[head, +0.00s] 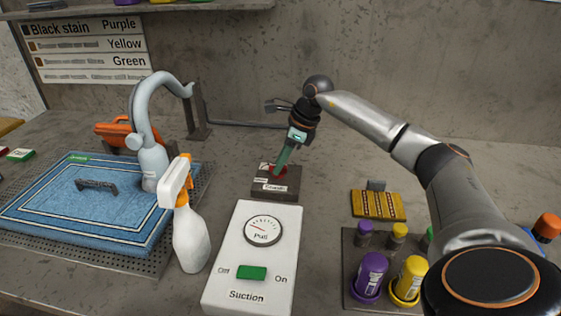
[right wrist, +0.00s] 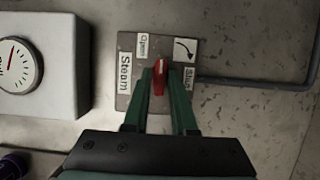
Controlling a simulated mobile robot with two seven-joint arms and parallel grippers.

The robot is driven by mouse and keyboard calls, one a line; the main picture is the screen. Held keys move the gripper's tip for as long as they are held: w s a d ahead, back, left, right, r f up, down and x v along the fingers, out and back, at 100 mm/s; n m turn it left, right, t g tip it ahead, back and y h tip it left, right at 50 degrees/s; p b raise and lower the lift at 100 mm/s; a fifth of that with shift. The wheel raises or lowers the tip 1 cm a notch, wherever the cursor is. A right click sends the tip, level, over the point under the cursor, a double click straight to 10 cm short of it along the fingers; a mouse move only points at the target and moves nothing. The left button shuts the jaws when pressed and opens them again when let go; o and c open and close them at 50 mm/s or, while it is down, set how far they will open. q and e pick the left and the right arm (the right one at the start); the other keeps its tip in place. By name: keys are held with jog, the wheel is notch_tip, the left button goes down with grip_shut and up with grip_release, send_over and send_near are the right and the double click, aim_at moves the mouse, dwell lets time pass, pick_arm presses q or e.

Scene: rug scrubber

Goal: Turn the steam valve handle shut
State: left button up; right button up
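The steam valve is a small dark plate (right wrist: 125,98) on the counter with a red handle (right wrist: 160,76). Its labels read "Steam", "Open" and "Shut", with a curved arrow by "Shut". In the right wrist view the handle points up the picture, near the "Open" label. In the head view the valve base (head: 284,190) stands behind the suction box. My right gripper (head: 283,162) reaches down to the handle. Its green fingers (right wrist: 160,92) lie close on both sides of the handle and look shut on it. My left gripper is out of view.
The white suction box (head: 282,222) stands in front of the valve. A brush (head: 377,204) and a rack of coloured bottles (head: 354,240) are at right. A pipe (right wrist: 250,88) runs from the valve.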

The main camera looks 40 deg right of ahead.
grip_shut()
